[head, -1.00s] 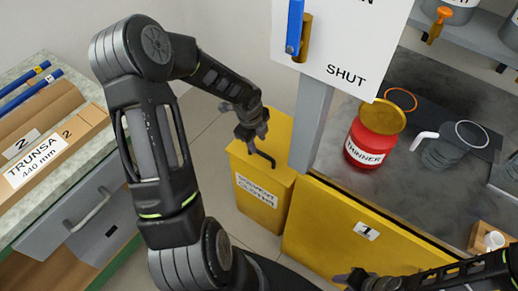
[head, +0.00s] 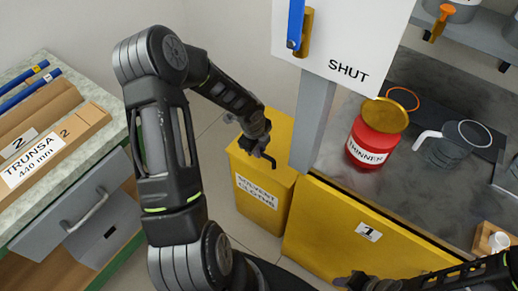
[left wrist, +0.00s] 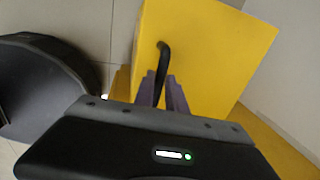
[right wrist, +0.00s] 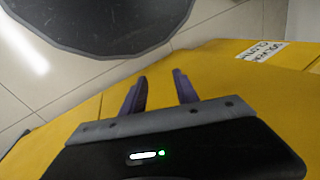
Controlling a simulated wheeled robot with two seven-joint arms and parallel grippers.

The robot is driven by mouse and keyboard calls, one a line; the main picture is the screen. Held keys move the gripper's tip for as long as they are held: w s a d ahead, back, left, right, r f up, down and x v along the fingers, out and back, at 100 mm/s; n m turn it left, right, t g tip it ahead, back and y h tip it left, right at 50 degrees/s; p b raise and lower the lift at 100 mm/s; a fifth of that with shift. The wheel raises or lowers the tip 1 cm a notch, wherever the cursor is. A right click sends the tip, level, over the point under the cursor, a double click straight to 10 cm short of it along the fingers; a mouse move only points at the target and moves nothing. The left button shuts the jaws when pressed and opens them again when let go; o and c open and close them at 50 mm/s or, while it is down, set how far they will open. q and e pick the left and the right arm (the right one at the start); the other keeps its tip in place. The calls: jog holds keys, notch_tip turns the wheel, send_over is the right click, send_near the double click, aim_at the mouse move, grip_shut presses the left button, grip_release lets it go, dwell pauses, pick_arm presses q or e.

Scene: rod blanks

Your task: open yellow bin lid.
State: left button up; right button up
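The yellow bin (head: 262,204) stands on the floor beside the bench, with a "SOLVENT CLOTHS" label on its front. Its yellow lid (head: 283,150) looks down flat, and fills much of the left wrist view (left wrist: 200,50). A black bent handle (head: 270,161) is on the lid. My left gripper (head: 258,148) is at this handle. In the left wrist view its fingers (left wrist: 162,90) are close together with the handle (left wrist: 163,60) between them. My right gripper (right wrist: 160,85) is open and empty in front of the yellow bench front; in the head view it is low, partly hidden.
A yellow bench panel (head: 335,225) marked 1 and a grey post (head: 312,122) stand right of the bin. A red thinner can (head: 368,146) and a grey jug (head: 452,146) are on the bench. A drawer cabinet (head: 60,215) is at left. Floor shows between cabinet and bin.

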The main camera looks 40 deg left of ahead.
pick_arm(q)
grip_shut()
jog(key=shift+r, duration=0.1)
pick_arm(e)
jog(key=shift+r, duration=0.1)
dwell(0.9)
